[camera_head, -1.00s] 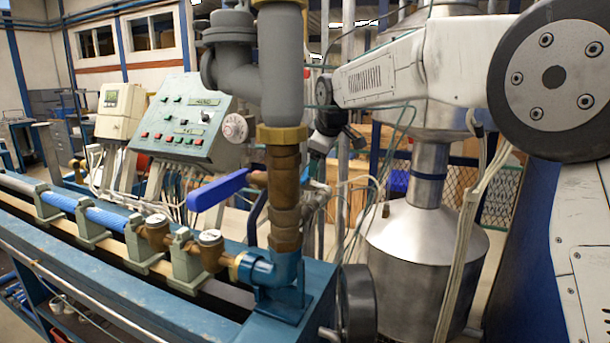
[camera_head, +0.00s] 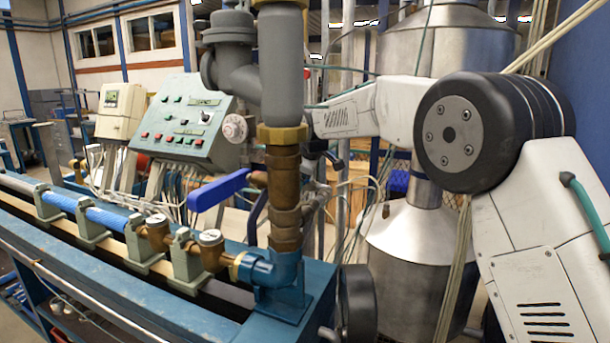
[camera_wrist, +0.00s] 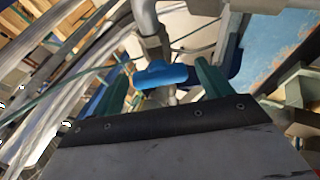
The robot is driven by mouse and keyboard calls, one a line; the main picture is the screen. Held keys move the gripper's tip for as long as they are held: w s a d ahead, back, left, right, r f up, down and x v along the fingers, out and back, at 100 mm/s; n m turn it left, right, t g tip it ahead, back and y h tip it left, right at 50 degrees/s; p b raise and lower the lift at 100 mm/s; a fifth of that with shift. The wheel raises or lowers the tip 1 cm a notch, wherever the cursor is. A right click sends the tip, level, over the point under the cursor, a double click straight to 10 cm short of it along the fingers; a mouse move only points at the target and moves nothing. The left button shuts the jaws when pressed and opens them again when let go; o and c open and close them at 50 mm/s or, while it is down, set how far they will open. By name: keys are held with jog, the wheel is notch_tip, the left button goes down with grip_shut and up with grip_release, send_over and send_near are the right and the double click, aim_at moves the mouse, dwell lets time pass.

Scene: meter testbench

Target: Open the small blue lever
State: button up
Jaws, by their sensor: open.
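The small blue lever (camera_wrist: 162,75) shows in the wrist view as a bright blue handle on a metal pipe fitting. My gripper (camera_wrist: 160,84) is open, with its two green fingers on either side of the lever. I cannot tell whether either finger touches it. In the head view my gripper and the small lever are hidden behind the upright brass and grey pipe. A larger blue lever (camera_head: 220,190) sticks out to the left of that pipe.
The upright pipe (camera_head: 284,190) stands on the blue bench (camera_head: 170,315) close to my arm. A control panel (camera_head: 187,118) stands behind on the left. A steel tank (camera_head: 405,240) is at the right. Loose cables hang around the fittings.

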jog(key=shift+c, duration=0.4)
jog(key=c, duration=0.9)
jog(key=shift+n, duration=0.4)
jog(key=n+g, duration=0.1)
jog(key=n, duration=0.2)
jog(key=shift+n+g, duration=0.3)
jog(key=shift+g, duration=0.1)
jog(key=shift+n+g+h, duration=0.3)
jog(key=shift+n+g, duration=0.5)
jog(key=shift+n, duration=1.2)
jog(key=o, duration=1)
